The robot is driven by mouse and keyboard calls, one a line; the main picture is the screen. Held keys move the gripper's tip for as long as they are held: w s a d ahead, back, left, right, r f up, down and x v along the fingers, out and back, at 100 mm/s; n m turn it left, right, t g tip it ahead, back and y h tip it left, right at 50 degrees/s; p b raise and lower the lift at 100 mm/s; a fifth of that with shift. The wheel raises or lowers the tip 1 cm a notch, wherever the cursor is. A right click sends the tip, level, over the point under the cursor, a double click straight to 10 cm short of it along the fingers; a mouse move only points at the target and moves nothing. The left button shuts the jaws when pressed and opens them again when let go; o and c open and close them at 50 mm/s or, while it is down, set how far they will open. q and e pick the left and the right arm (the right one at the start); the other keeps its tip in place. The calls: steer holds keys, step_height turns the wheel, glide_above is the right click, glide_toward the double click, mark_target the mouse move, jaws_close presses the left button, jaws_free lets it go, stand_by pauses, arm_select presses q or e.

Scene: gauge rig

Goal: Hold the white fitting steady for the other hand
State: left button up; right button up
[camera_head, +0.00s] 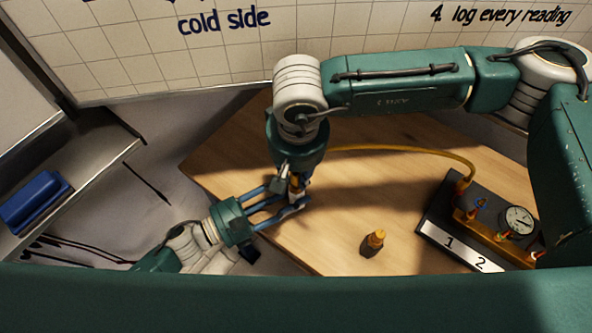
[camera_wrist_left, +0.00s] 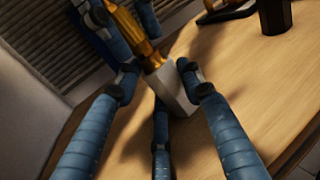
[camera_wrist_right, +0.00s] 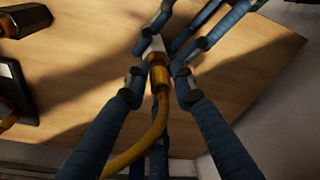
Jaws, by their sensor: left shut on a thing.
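My left gripper (camera_head: 283,204) reaches in from the left over the table. It is shut on the white fitting (camera_wrist_left: 175,88), a pale block between its blue fingers in the left wrist view. My right gripper (camera_head: 296,186) comes down from above and is shut on the brass end (camera_wrist_right: 158,72) of the yellow hose. In the left wrist view the brass end (camera_wrist_left: 138,35) meets the top of the white fitting. I cannot tell whether it is seated inside. The fitting (camera_wrist_right: 154,46) also shows in the right wrist view, partly hidden by fingers.
The yellow hose (camera_head: 410,152) runs to a dark block with a gauge (camera_head: 518,220) and plates marked 1 and 2 at the right. A brass-topped dark piece (camera_head: 373,243) stands on the wooden table (camera_head: 330,240). A blue object (camera_head: 35,200) lies on the left shelf.

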jaws_close()
steer(key=shift+o, duration=0.4)
jaws_free()
jaws_close()
steer(key=shift+w+r, duration=0.1)
arm_select(q)
steer(key=shift+s+d, duration=0.1)
steer(key=shift+s, duration=0.05)
arm_select(e)
steer(key=shift+a+r, duration=0.1)
steer(key=shift+r, duration=0.15)
steer(key=shift+w+r, duration=0.1)
steer(key=shift+r, duration=2.4)
arm_select(q)
steer(key=o, duration=1.5)
steer(key=shift+c, duration=0.2)
arm_select(e)
steer(key=shift+w, duration=0.1)
